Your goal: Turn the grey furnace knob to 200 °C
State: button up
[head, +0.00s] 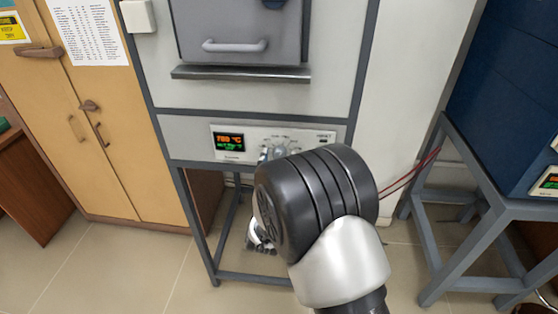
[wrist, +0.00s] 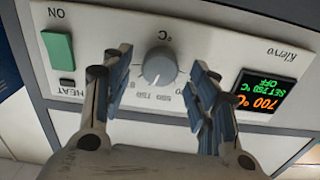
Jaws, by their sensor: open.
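The grey furnace knob (wrist: 159,66) sits on a white control panel (wrist: 210,35) with a printed temperature scale around it. The wrist view shows the panel upside down. My gripper (wrist: 160,78) is open, with one blue-padded finger on each side of the knob and gaps between pads and knob. The display (wrist: 264,96) shows 700 °C in orange and green set text ending in OFF; the set number looks like 750. In the head view my gripper (head: 266,154) is at the panel (head: 300,137) of the grey furnace (head: 335,75), and my arm hides part of it.
A green ON switch (wrist: 58,47) is beside the knob. The furnace door handle (head: 235,46) and a ledge (head: 240,73) are above the panel. A wooden cabinet (head: 115,165) stands left and a blue furnace (head: 510,95) on a stand right.

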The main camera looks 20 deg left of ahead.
jog(key=shift+x, duration=0.75)
jog(key=shift+c, duration=0.3)
jog(key=c, duration=1)
